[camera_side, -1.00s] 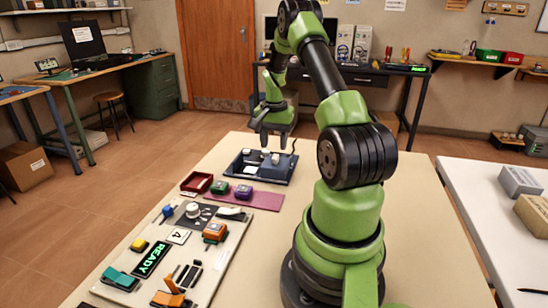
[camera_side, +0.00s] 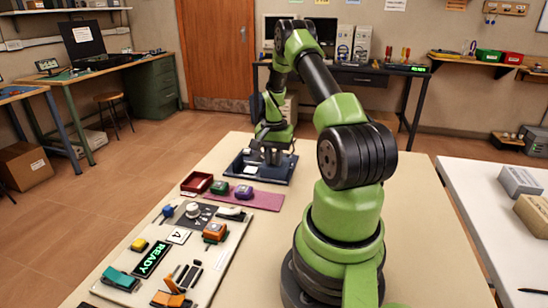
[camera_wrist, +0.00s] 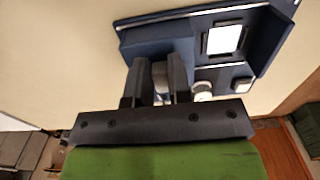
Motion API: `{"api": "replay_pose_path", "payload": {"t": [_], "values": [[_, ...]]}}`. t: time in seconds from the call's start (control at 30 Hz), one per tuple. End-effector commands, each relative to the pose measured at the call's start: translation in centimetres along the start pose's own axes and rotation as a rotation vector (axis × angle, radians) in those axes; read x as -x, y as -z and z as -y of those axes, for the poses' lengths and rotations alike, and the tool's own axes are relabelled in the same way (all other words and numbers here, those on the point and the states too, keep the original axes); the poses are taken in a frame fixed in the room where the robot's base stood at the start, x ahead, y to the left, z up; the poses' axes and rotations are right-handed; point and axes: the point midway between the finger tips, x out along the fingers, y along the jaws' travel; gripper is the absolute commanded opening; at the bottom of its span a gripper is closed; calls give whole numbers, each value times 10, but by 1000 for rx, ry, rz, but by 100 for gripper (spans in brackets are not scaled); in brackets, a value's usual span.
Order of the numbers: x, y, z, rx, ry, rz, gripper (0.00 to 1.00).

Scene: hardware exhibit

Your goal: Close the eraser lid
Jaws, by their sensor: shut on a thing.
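The eraser is a dark blue device on a flat tray at the far end of the table; the tray (camera_side: 241,165) shows in the side view. In the wrist view its raised blue block (camera_wrist: 150,40) is at top centre. Beside it is a bright white window (camera_wrist: 223,40) in a blue frame. My gripper (camera_side: 271,156) is down at the eraser. In the wrist view my gripper (camera_wrist: 160,72) is shut on a pale grey knob (camera_wrist: 160,76) next to the blue block. I cannot tell for sure which part is the lid.
A round pale knob (camera_wrist: 202,91) and a small white square (camera_wrist: 241,84) lie right of my fingers. Nearer on the table are a red tray (camera_side: 197,182), a magenta mat (camera_side: 262,200) and a control panel with a green READY display (camera_side: 151,259).

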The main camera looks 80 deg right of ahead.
Motion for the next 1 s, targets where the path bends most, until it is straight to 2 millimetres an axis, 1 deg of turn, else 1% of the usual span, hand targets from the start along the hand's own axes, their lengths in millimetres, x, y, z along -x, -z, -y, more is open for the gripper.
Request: {"api": "replay_pose_path", "payload": {"t": [0.07,0.17,0.3,0.4,0.5,0.63,0.93,0.97,1.0], "values": [[0,0,3,1,0,0,0],[0,1,15,5,0,-1,0],[-1,1,44,6,0,-3,0],[-1,1,61,4,1,-3,0],[0,1,72,4,0,-3,0],[0,1,80,2,0,-3,0],[0,0,83,4,6,-6,0],[0,0,83,4,6,-6,23],[0,0,83,4,6,-5,32]]}}
